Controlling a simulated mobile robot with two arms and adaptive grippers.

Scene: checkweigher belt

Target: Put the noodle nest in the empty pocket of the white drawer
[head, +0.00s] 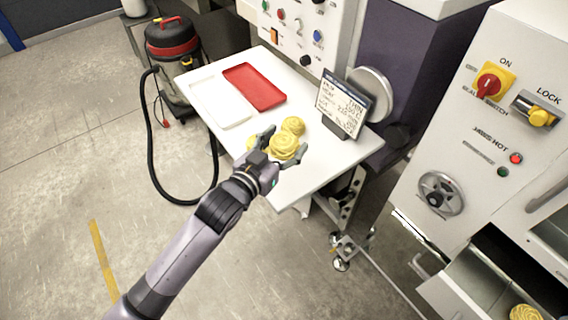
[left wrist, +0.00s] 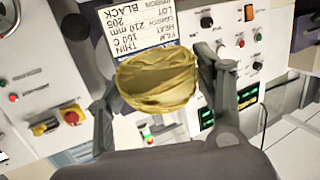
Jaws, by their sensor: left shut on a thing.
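My left gripper (head: 281,150) is shut on a round yellow noodle nest (head: 284,149), over the front part of the white table. In the left wrist view the held nest (left wrist: 158,78) sits between the two fingers of the left gripper (left wrist: 155,100). Another noodle nest (head: 293,125) is just behind it, and a yellow edge of one more (head: 251,142) shows left of the gripper. A pale drawer (head: 462,294) stands open at the lower right, with a noodle nest (head: 525,313) inside, cut by the frame. Its empty pocket cannot be made out. My right gripper is not in view.
The white table (head: 325,160) carries a red tray (head: 254,86), a white tray (head: 221,102) and a label sign (head: 341,108). A machine cabinet (head: 475,150) with knobs and a handwheel (head: 440,194) rises above the drawer. A vacuum cleaner (head: 175,55) and hose stand left.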

